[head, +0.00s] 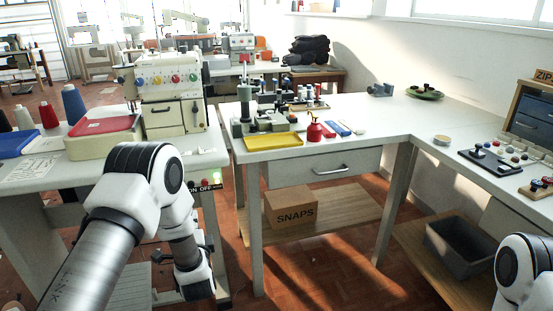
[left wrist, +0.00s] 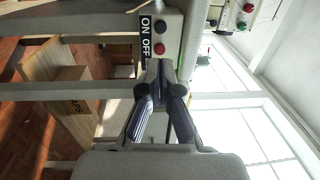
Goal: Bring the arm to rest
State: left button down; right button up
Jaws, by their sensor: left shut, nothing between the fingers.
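My left arm comes in from the left in the head view and bends down beside the front edge of the sewing table. My left gripper (left wrist: 160,75) shows in the left wrist view, its dark fingers together with nothing between them. The fingertips point at the ON/OFF switch box (left wrist: 171,38), which has a red button and a darker one. I cannot tell whether they touch the box. The switch box also shows in the head view (head: 205,187), partly behind my arm. Part of my right arm shows at the lower right; its gripper is out of view.
The white table (head: 30,180) carries a buttonhole machine (head: 170,80), a red-topped box (head: 103,128) and thread cones. A workbench (head: 350,105) to the right holds a yellow tray (head: 272,142) and a red bottle (head: 314,130). A SNAPS box (head: 291,207) sits on its lower shelf.

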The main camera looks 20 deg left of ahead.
pick_arm(q)
jog(key=s+d+f+g+h, duration=0.35)
jog(key=s+f, duration=0.35)
jog(key=f, duration=0.3)
jog(key=s+d+f+g+h, duration=0.3)
jog(key=s+d+f, duration=0.2)
jog(key=s+f, duration=0.35)
jog(key=s+d+f+n+g+h, duration=0.1)
jog(key=s+d+f+n+g, duration=0.15)
jog(key=s, duration=0.25)
jog(key=s+d+f+n+g+h, duration=0.1)
jog(key=s+f+g, duration=0.15)
jog(key=s, duration=0.35)
jog(key=s+d+f+n+g+h, duration=0.1)
jog(key=s+n+g, duration=0.1)
jog(key=s+n, duration=0.3)
jog(key=s+d+n+g, duration=0.2)
jog(key=s+n+g, duration=0.15)
jog(key=s, duration=0.35)
notch_tip(320, 180, up, 19)
jog(key=p, duration=2)
jog(key=shift+w+a+r+t, duration=0.15)
jog(key=shift+a+r+t, duration=0.1)
jog(key=shift+t, duration=0.15)
